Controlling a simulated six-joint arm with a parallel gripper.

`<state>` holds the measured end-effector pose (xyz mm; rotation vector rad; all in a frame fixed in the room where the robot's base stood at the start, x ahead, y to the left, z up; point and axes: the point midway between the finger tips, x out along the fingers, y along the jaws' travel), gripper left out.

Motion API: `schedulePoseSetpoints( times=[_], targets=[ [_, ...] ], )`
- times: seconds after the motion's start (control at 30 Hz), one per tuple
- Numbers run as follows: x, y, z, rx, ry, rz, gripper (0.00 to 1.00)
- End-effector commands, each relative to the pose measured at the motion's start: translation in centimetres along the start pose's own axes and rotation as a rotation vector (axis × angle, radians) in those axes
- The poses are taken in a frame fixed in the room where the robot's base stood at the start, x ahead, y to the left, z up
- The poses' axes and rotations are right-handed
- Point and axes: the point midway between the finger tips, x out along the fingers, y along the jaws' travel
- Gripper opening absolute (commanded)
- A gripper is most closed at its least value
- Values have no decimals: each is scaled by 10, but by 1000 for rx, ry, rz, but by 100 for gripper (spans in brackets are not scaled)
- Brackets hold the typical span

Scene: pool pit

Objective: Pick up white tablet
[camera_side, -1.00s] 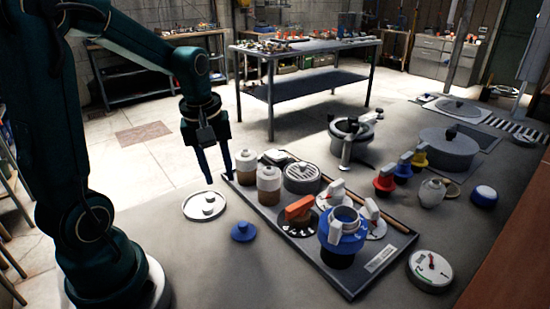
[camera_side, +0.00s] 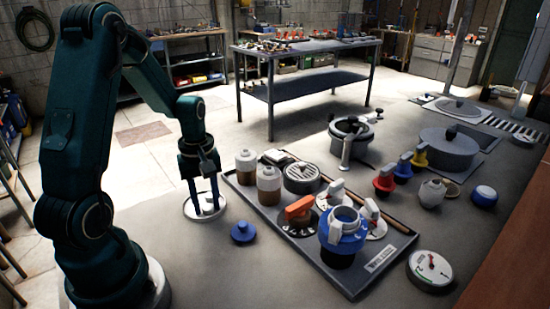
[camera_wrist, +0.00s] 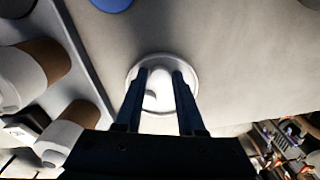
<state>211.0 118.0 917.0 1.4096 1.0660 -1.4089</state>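A white round disc (camera_side: 205,216) with a raised white knob lies flat on the grey surface, left of the dark tray. It is the flat white piece at my gripper, so I take it as the white tablet. My gripper (camera_side: 204,207) points straight down over it with two fingers apart. In the wrist view my gripper (camera_wrist: 159,74) has a finger on each side of the knob of the white disc (camera_wrist: 160,58), with gaps visible. Whether the fingertips touch the disc cannot be told.
A blue knobbed disc (camera_side: 243,233) lies just in front. The dark tray (camera_side: 318,270) on the right holds two brown-and-white bottles (camera_side: 268,186), a round grill (camera_side: 302,178) and several valves. The grey surface left of the white disc is clear.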

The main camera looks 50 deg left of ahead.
Motion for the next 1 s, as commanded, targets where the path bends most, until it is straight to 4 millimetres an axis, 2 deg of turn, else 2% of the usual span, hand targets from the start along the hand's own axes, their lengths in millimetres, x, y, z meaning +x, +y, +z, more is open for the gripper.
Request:
schedulePoseSetpoints(
  times=[0.1,0.17,0.2,0.5,0.63,1.0],
  targets=[
    [0,0,0,0,0,0,38],
    [0,0,0,0,0,0,15],
    [0,0,0,0,0,0,0],
    [-1,0,0,0,0,0,0],
    [-10,1,-1,0,3,2,0],
    [-75,1,-1,0,6,5,0]
  ],
)
